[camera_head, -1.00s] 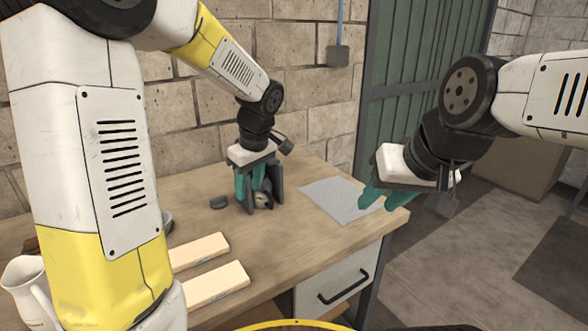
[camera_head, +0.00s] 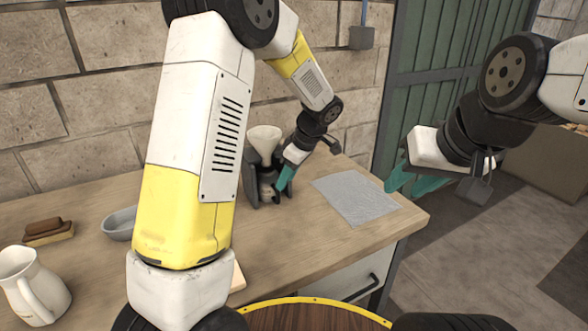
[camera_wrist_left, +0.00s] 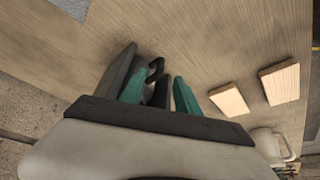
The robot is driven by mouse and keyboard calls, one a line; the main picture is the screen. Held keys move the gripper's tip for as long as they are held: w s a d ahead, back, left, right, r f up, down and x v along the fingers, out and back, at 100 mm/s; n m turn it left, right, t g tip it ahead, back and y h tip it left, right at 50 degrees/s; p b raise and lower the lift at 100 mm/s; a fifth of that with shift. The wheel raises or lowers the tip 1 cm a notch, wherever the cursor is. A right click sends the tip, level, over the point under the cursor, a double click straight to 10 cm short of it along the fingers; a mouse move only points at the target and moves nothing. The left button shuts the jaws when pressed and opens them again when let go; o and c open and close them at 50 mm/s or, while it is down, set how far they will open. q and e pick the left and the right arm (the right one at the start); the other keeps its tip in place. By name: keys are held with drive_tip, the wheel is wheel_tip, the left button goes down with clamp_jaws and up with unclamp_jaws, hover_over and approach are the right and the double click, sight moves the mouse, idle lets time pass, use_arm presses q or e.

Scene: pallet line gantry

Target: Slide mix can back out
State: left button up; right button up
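A small dark can with a pale label (camera_head: 268,184) stands in a dark upright stand (camera_head: 251,182), under a white funnel (camera_head: 265,141). My left gripper (camera_head: 284,180) is tilted at the right side of the can, with a teal finger close in front of it; contact is unclear. In the left wrist view, the teal fingers of my left gripper (camera_wrist_left: 160,92) are apart, with dark upright parts and a black hook (camera_wrist_left: 155,68) around and between them. The can's body is hidden there. My right gripper (camera_head: 412,184) is open and empty, right of the table.
A grey mat (camera_head: 357,197) lies right of the stand. A white jug (camera_head: 32,287), a brown brush-like block (camera_head: 48,231) and a grey dish (camera_head: 121,223) are at left. Two pale wooden blocks (camera_wrist_left: 229,99) (camera_wrist_left: 280,82) lie near the front. A brick wall is behind.

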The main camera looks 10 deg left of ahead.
sight(279, 192)
use_arm(q)
drive_tip(key=x, duration=0.7)
drive_tip(key=shift+s, duration=0.1)
clamp_jaws()
idle(1.3)
